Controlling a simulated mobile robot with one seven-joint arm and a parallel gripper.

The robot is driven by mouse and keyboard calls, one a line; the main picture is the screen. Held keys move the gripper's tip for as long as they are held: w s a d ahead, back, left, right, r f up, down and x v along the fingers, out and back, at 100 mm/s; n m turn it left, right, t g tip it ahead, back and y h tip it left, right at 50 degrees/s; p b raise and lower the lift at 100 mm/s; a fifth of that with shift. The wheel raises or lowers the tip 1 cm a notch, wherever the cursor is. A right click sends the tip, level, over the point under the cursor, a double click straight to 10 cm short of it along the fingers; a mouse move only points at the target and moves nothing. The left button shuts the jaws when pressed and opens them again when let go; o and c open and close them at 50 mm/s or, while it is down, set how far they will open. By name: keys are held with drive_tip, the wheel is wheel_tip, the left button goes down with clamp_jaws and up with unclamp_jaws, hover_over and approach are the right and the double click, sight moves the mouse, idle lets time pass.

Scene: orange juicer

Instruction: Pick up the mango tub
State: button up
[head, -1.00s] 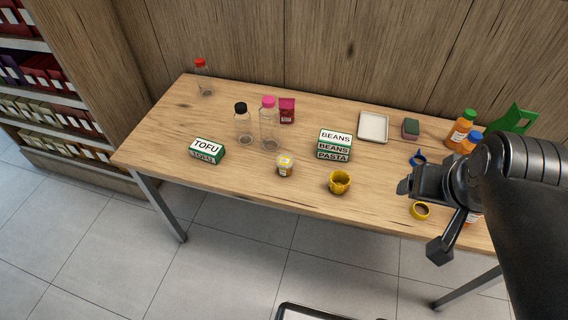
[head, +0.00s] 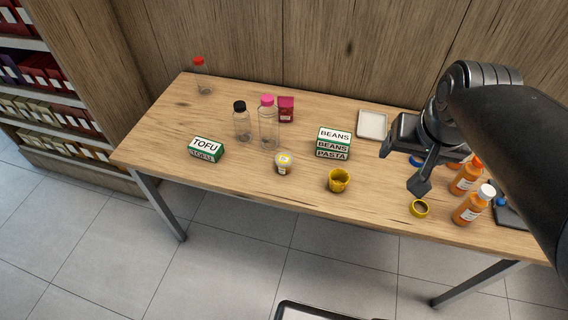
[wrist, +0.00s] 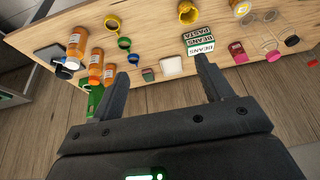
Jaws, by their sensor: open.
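The small tub (head: 284,163) with a yellow and white lid, which I take for the mango tub, stands upright near the table's front edge, left of the yellow cup (head: 339,180). Its printing is too small to read. In the wrist view, the tub (wrist: 240,8) is at the top edge, partly cut off. My gripper (head: 403,167) is open and empty above the right part of the table, well to the right of the tub and apart from it. Its spread fingers also show in the wrist view (wrist: 162,68), with nothing between them.
Stacked beans and pasta boxes (head: 333,142) stand behind and right of the tub. Clear bottles (head: 268,126) stand behind it, and a tofu box (head: 206,150) lies left. Orange bottles (head: 466,176) and a yellow ring-shaped item (head: 419,208) are at right. Bare wood surrounds the tub.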

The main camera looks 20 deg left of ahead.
drive_tip(key=w+a+f+g, duration=0.1)
drive_tip(key=w+a+f, duration=0.2)
drive_tip(key=w+a, duration=0.45)
drive_tip(key=n+g, duration=0.1)
drive_tip(key=g, duration=0.2)
hover_over(284, 159)
drive_tip(key=f, duration=2.2)
drive_tip(key=shift+d+f, duration=0.2)
drive_tip(key=shift+f, duration=0.1)
drive_tip(key=shift+a+f, duration=0.15)
drive_tip(key=shift+f, duration=1.45)
drive_tip(key=shift+a+f, duration=0.1)
drive_tip(key=shift+f, duration=1.45)
drive_tip(key=c, duration=0.9)
